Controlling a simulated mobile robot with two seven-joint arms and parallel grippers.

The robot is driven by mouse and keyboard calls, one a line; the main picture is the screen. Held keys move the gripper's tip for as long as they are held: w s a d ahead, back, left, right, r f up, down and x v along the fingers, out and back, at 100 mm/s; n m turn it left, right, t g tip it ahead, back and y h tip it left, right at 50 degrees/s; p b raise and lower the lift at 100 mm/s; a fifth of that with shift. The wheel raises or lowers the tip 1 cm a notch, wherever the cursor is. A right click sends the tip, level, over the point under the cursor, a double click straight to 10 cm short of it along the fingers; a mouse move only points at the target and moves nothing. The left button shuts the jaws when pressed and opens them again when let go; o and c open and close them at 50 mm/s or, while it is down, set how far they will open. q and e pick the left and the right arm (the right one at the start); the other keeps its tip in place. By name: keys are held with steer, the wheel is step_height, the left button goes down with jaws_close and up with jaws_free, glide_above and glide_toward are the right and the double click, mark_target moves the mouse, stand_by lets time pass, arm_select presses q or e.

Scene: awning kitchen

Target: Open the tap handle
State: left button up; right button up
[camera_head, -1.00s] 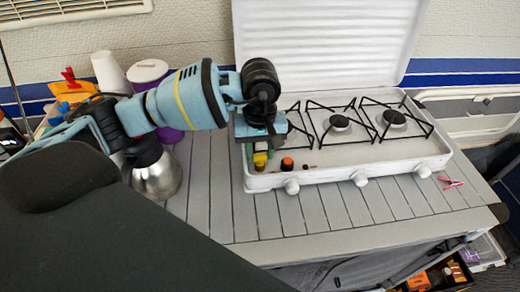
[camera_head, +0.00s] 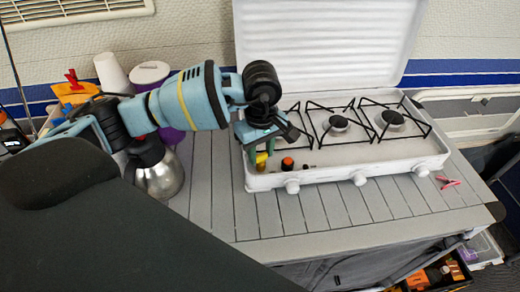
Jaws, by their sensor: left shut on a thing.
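A small yellow piece (camera_head: 261,160), which looks like the tap handle, shows at the front left corner of the white camping stove (camera_head: 330,174). An orange and black knob (camera_head: 287,164) stands just to its right. My left gripper (camera_head: 260,156) comes in from the left and points down over this corner. Its greenish fingers are shut on the yellow piece, and they partly hide it. The wrist above hides part of the left burner. My right gripper is not in view.
The stove's raised lid (camera_head: 325,45) stands behind the burners. A pink clip (camera_head: 447,183) lies at the right. The slatted counter front is clear.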

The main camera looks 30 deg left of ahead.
mark_target(261, 155)
arm_select(q)
steer(key=n, duration=0.2)
steer(key=shift+r+n+p, duration=0.15)
steer(key=shift+n+p, duration=0.2)
steer(key=shift+n, duration=0.05)
steer(key=n+p, duration=0.1)
steer(key=n, duration=0.2)
steer(key=shift+n, duration=0.3)
steer(key=n+p, duration=0.1)
steer(key=n, duration=0.3)
steer(key=shift+r+p, duration=0.1)
steer(key=shift+p, duration=0.25)
steer(key=shift+n+p, duration=0.4)
steer(key=shift+n, duration=0.7)
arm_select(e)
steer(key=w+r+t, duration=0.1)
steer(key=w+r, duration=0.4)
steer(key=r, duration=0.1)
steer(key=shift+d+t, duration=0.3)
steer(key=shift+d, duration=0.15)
arm_select(q)
steer(key=shift+f+n, duration=0.2)
steer(key=shift+n, duration=0.1)
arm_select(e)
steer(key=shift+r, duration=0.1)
arm_select(q)
steer(key=o, duration=1)
steer(key=shift+r, duration=3.9)
